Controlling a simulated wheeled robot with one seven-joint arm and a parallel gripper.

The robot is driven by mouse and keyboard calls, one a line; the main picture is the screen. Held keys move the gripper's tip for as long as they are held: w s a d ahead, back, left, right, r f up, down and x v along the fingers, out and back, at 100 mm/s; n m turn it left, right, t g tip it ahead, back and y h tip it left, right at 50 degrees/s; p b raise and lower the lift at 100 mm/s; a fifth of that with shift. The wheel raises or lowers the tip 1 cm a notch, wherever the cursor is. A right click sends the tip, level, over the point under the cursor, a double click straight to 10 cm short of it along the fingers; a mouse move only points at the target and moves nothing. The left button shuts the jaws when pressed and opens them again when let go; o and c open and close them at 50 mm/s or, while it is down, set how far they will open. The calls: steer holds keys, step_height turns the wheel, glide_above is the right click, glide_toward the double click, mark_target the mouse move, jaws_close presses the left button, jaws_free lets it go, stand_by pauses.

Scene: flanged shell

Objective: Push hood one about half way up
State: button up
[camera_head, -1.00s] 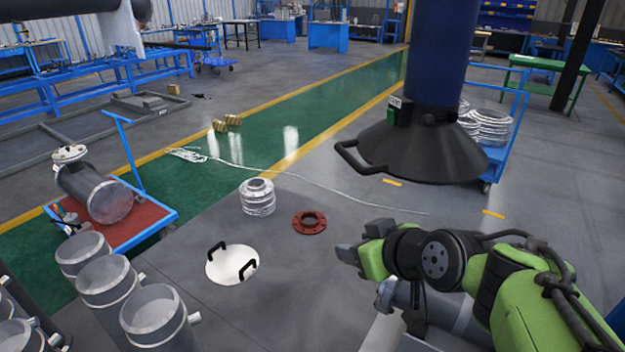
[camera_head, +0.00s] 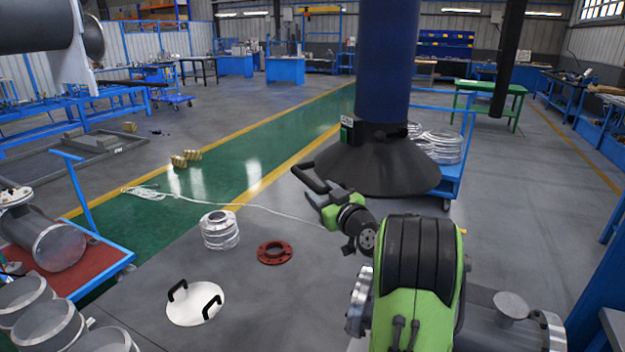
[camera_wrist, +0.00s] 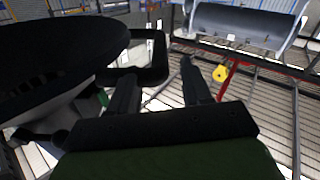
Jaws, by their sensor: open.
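The hood (camera_head: 385,165) is a wide black cone under a thick blue column in the head view. A black loop handle (camera_head: 303,178) sticks out from its left side. In the wrist view the hood (camera_wrist: 55,45) is a large dark disc at left, with the handle (camera_wrist: 147,78) reaching right from it. My gripper (camera_head: 318,200) is just below the handle in the head view. In the wrist view my gripper (camera_wrist: 160,88) has its two fingers apart, at the handle's outer end. I cannot tell whether the fingers touch the handle.
A white disc with two black handles (camera_head: 196,302), a red flange (camera_head: 262,256) and a silver ribbed part (camera_head: 219,231) lie on the floor. A blue trolley (camera_head: 452,175) stands behind the hood. A red-topped cart (camera_head: 88,275) is at left.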

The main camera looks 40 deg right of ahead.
mark_target(314, 186)
steer(key=w, duration=0.3)
steer(key=w+p, duration=0.1)
steer(key=shift+w+d, duration=0.25)
jaws_close()
